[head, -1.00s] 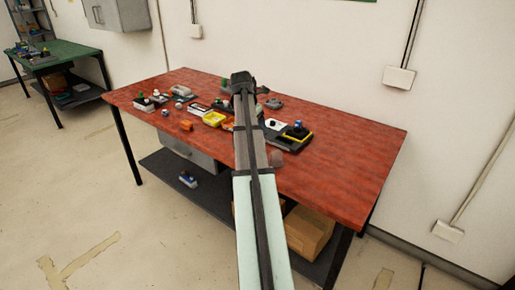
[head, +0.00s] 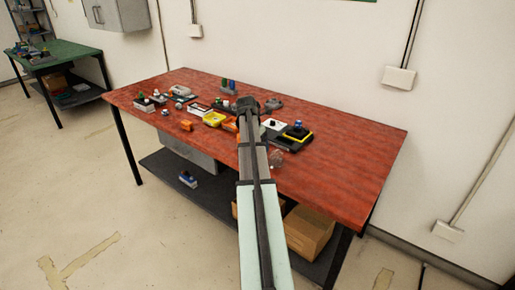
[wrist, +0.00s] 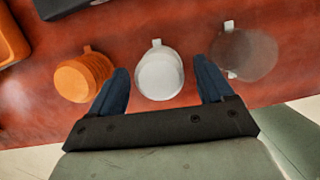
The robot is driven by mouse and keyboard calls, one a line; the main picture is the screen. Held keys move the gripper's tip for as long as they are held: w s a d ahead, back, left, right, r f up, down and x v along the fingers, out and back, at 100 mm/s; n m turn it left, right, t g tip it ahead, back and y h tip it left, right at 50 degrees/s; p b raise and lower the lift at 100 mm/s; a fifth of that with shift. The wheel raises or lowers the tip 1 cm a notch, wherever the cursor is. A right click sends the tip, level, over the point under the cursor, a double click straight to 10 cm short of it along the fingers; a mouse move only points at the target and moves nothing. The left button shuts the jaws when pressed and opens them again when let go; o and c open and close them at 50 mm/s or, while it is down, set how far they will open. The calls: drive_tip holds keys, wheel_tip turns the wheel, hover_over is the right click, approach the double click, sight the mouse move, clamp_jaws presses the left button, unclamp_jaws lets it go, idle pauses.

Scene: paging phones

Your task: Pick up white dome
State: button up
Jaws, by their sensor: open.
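The white dome (wrist: 160,76), a small rounded white piece with a pale tab at its far side, lies on the red table in the wrist view. My gripper (wrist: 161,66) is open, with one dark blue finger on each side of the dome and a gap on both sides. The dome is not held. In the head view my gripper (head: 247,103) is over the middle of the table, and my arm seems to hide the dome there.
An orange ribbed piece (wrist: 82,78) lies close by the left finger. A grey see-through dome (wrist: 244,54) is close by the right finger. The red table (head: 345,165) holds several small devices, including a yellow tray (head: 213,118). Its right part is clear.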

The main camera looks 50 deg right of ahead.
drive_tip(key=shift+x, duration=1.5)
drive_tip(key=shift+w+a, duration=0.1)
drive_tip(key=c, duration=1)
drive_tip(key=shift+r, duration=0.15)
